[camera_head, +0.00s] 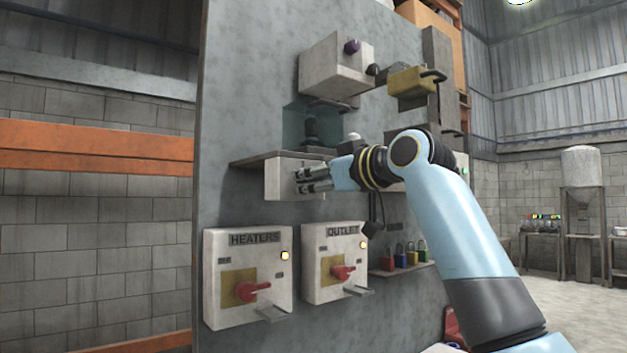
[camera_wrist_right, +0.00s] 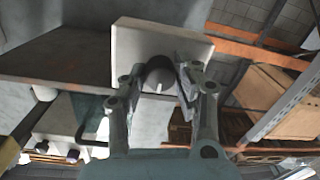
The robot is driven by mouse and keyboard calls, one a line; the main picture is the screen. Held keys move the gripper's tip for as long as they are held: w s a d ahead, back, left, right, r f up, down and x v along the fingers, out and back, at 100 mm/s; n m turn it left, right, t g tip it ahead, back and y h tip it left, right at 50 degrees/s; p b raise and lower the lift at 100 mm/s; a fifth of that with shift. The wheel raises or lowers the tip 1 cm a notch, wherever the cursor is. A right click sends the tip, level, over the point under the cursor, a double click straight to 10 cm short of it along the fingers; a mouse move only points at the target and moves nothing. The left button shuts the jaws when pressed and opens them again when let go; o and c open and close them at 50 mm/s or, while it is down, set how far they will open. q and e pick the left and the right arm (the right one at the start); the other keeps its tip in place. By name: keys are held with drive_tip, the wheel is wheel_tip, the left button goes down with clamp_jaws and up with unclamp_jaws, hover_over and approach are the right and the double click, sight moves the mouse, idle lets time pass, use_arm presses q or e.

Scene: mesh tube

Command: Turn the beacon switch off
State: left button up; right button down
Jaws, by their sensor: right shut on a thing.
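A pale switch box (camera_head: 278,181) is mounted on the grey panel under a shelf, and no label on it can be read. My right gripper (camera_head: 309,181) is at its front, coming from the right. In the right wrist view the same box (camera_wrist_right: 150,42) carries a rounded knob (camera_wrist_right: 158,84). My right gripper (camera_wrist_right: 160,74) has its fingers on both sides of the knob and is shut on it. The fingers partly hide the knob, so its setting cannot be told. My left gripper is not in view.
Below are the HEATERS switch box (camera_head: 222,307) and the OUTLET switch box (camera_head: 322,292), each with a red handle and a lit yellow lamp. Padlocks (camera_head: 411,257) stand on a small shelf.

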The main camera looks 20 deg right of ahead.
drive_tip(key=c, duration=1)
unclamp_jaws()
drive_tip(key=shift+v, duration=6)
drive_tip(key=shift+f, duration=0.1)
